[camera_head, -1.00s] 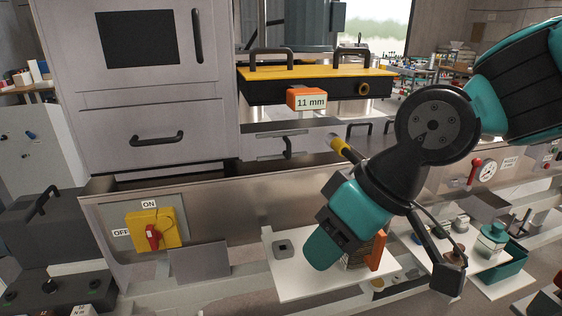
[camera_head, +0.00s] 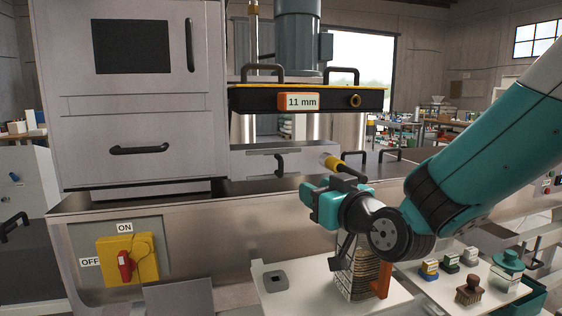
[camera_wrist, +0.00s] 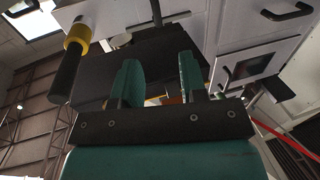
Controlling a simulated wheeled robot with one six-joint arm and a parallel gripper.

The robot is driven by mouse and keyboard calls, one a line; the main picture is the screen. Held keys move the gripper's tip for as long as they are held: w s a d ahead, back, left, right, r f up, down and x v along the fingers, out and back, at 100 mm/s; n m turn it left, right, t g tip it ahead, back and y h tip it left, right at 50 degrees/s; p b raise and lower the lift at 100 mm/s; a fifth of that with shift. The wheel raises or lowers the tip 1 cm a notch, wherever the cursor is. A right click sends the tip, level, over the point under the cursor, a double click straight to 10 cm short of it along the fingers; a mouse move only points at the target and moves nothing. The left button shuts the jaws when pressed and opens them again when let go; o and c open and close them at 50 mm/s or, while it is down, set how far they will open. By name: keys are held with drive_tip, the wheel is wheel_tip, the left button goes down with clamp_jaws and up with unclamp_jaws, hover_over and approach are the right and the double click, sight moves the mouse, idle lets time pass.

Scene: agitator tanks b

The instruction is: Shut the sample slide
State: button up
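No label names the sample slide, so I cannot tell for certain which part it is. One candidate is a narrow grey panel with a dark upright handle (camera_head: 280,164) below the black box in the head view. Another is a black rod with a yellow collar (camera_head: 333,163), right of that panel; it also shows at upper left in the wrist view (camera_wrist: 74,58). My gripper (camera_head: 312,196) is just below and in front of the yellow-collared rod in the head view, pointing toward the machine. In the wrist view its two teal fingers (camera_wrist: 160,85) stand apart with nothing held between them.
A black box with a yellow top (camera_head: 240,98) bears an "11 mm" tag (camera_head: 299,101). A yellow-and-red switch (camera_head: 127,262) is at lower left. Below my arm, a white board (camera_head: 272,301) holds a wire-caged stack (camera_head: 357,274) and an orange piece (camera_head: 381,281).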

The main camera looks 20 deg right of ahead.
sight(282, 172)
drive_tip(key=p+x, duration=0.4)
drive_tip(key=p, duration=0.1)
drive_tip(key=p+x, duration=1)
drive_tip(key=shift+d+r, duration=0.3)
drive_tip(key=shift+r, duration=0.05)
drive_tip(key=shift+w+a+f+p, duration=0.15)
drive_tip(key=shift+w+f+p, duration=0.2)
drive_tip(key=shift+w+p, duration=0.6)
drive_tip(key=shift+s, duration=0.15)
clamp_jaws()
